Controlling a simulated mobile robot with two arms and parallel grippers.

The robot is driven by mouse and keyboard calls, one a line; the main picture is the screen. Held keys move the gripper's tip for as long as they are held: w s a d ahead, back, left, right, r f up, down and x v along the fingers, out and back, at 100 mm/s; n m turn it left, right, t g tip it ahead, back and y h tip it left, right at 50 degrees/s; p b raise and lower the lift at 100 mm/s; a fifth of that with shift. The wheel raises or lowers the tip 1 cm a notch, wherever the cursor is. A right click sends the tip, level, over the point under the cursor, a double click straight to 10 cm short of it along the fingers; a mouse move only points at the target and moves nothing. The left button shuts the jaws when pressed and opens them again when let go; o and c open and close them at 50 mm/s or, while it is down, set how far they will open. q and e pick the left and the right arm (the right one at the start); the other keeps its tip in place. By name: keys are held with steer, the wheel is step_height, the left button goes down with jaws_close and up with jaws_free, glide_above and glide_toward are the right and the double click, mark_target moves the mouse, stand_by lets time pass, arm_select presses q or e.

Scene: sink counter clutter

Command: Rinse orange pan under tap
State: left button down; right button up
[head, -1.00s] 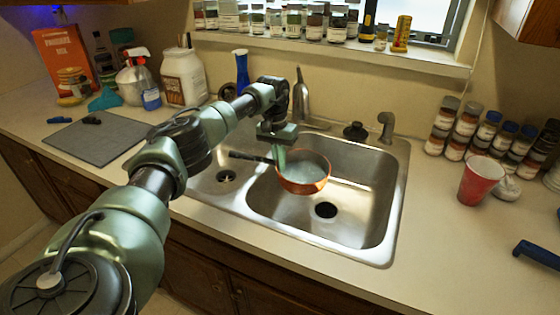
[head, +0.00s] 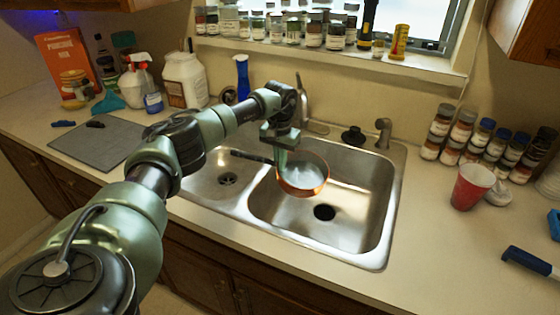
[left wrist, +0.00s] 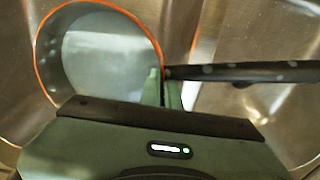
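The orange pan (head: 313,193), with an orange rim, pale grey inside and a black handle, is over the right basin of the steel sink (head: 345,251). My left gripper (head: 281,154) is shut on the pan where the handle meets the rim. In the left wrist view the fingers (left wrist: 167,90) close there, with the pan (left wrist: 105,55) to the left and the handle (left wrist: 250,71) to the right. A pale patch shows inside the pan; I cannot tell if it is water or a reflection. The tap (head: 303,103) stands behind my gripper, partly hidden. My right gripper is out of view.
A red cup (head: 472,187) and several spice jars (head: 465,135) stand right of the sink. A dark-blue-handled item (head: 527,261) lies at the front right. A grey mat (head: 97,145), a spray bottle (head: 136,85) and a white jug (head: 184,82) are on the left counter.

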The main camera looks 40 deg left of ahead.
mark_target(284, 174)
arm_select(q)
steer(key=shift+d+r+y+p, duration=0.1)
steer(key=shift+r+y+p, duration=0.4)
steer(key=shift+r+p, duration=0.45)
steer(key=shift+d+r+t+y+p, duration=0.15)
steer(key=shift+r+t+y+p, duration=0.15)
steer(key=shift+r+y+p, duration=0.75)
steer(key=shift+d+r+p, duration=0.15)
steer(key=shift+r+p, duration=0.25)
steer(key=shift+p, duration=0.3)
steer(key=s+d+r+t+y+p, duration=0.2)
steer(key=d+r+y, duration=0.4)
steer(key=d+y, duration=0.4)
steer(key=shift+s+d+r+t+y+p, duration=0.35)
steer(key=shift+t+y+p, duration=0.25)
steer(key=shift+y+p, duration=0.35)
